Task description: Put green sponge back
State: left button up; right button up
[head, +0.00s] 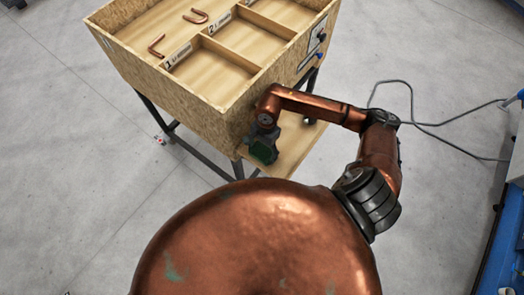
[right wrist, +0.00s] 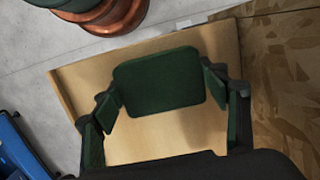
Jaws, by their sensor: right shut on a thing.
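The green sponge (right wrist: 158,82) is a dark green rounded block. In the right wrist view it sits between the two fingers of my right gripper (right wrist: 165,95), which is shut on it. In the head view the sponge (head: 263,152) shows small at the end of my right arm, beside the wooden box. It is over the light wooden shelf (head: 297,146) at the box's lower side. I cannot tell whether the sponge touches the shelf. My left gripper is not in view.
The wooden box (head: 185,103) has compartments with number labels and holds copper tubes (head: 197,16). It stands on dark legs. A dark cable (head: 410,100) runs at the right. Blue equipment (head: 505,250) stands at the right edge. Grey floor is free to the left.

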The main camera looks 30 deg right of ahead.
aim_at(264, 149)
jog(key=shift+f, duration=0.2)
jog(key=o, duration=0.9)
jog(key=shift+r, duration=0.1)
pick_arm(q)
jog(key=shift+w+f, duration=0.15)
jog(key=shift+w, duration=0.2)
pick_arm(e)
jog(key=shift+r, duration=0.2)
pick_arm(q)
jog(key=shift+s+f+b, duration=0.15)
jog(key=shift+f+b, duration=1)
jog(key=shift+b, duration=0.1)
pick_arm(e)
jog(key=shift+w+d+r, duration=0.1)
jog(key=shift+d+r, duration=0.15)
jog(key=shift+r, duration=1.7)
jog(key=shift+w+d+r, duration=0.1)
jog(key=shift+d+r, duration=0.1)
jog(key=shift+r, duration=1.8)
jog(key=shift+w+d+r, duration=0.1)
jog(key=shift+d+r, duration=0.15)
jog(key=shift+r, duration=1.7)
